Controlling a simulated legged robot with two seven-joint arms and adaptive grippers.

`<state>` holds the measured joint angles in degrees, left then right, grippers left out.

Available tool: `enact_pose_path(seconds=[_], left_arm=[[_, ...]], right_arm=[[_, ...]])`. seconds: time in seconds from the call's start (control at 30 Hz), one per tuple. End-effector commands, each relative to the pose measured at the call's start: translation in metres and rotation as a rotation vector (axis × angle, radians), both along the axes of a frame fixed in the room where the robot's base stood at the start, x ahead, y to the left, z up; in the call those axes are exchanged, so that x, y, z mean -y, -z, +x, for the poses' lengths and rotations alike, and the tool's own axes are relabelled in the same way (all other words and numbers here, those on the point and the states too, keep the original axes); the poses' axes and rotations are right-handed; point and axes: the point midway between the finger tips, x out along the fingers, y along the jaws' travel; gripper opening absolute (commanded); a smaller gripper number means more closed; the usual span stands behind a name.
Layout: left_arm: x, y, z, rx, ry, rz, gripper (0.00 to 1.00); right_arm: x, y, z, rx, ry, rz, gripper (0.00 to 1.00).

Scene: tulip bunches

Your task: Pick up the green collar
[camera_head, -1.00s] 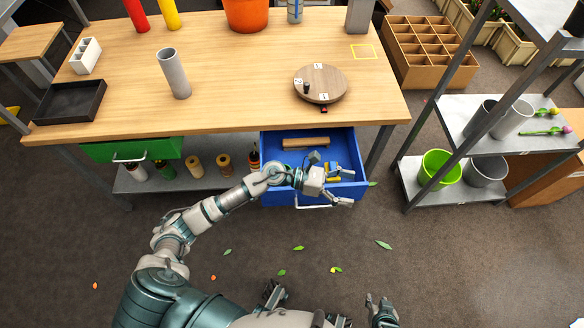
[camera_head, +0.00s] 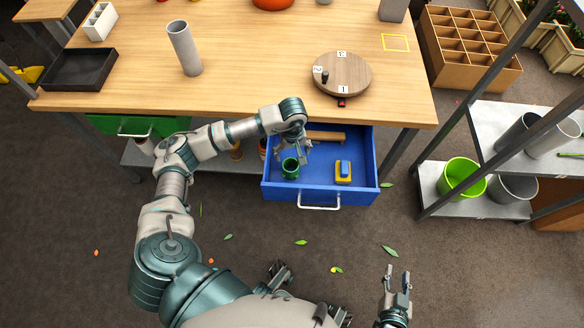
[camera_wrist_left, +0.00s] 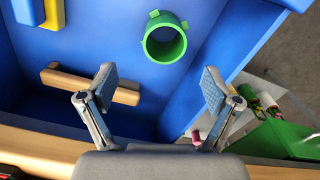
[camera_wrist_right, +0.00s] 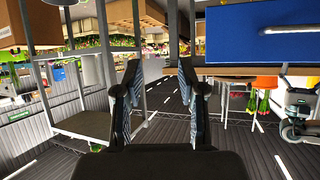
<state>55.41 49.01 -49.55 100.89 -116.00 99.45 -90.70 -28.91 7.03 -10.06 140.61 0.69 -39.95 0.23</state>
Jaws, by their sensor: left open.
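The green collar (camera_head: 290,168) stands in the open blue drawer (camera_head: 270,190), towards its left side. In the left wrist view it is a short green ring (camera_wrist_left: 165,40) with small tabs, its opening facing the camera. My left gripper (camera_head: 294,150) is over the drawer, just behind and above the collar. In the left wrist view the left gripper's fingers (camera_wrist_left: 158,88) are spread and empty, with the collar beyond them and not touched. My right gripper (camera_head: 396,284) hangs low at the front right, away from the drawer. In the right wrist view its fingers (camera_wrist_right: 157,85) are apart and empty.
The drawer also holds a yellow and blue block (camera_head: 343,172) and a wooden bar (camera_head: 326,136). The table edge lies right behind my left gripper. A turntable (camera_head: 350,74) and a grey tube (camera_head: 184,48) stand on the table. A green drawer (camera_head: 125,125) is at the left.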

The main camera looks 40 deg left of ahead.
Motion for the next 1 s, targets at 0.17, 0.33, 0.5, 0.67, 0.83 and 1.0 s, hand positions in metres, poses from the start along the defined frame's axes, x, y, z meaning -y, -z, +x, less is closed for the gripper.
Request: enact_pose_path(seconds=[0.17, 0.33, 0.5, 0.67, 0.83, 1.0], left_arm=[[-0.001, 0.028, -0.001, -0.001, -0.001, -0.004, 0.89], [-0.004, 0.041, -0.002, 0.000, -0.001, -0.005, 0.89], [-0.008, 0.070, -0.007, -0.003, -0.002, -0.007, 0.89], [-0.006, 0.084, -0.006, 0.000, 0.000, -0.006, 0.89], [-0.005, 0.083, -0.005, 0.004, 0.000, -0.003, 0.89], [-0.006, 0.083, -0.005, 0.003, 0.000, -0.005, 0.64]], right_arm=[[-0.006, -0.011, 0.010, 0.094, -0.003, 0.023, 0.40], [-0.010, -0.019, 0.014, 0.144, -0.004, 0.034, 0.40], [-0.015, -0.033, 0.023, 0.256, -0.007, 0.066, 0.40], [-0.017, -0.045, 0.026, 0.331, -0.009, 0.088, 0.40], [-0.015, -0.048, 0.027, 0.342, -0.009, 0.093, 0.40], [-0.016, -0.047, 0.026, 0.340, -0.009, 0.090, 0.40]])
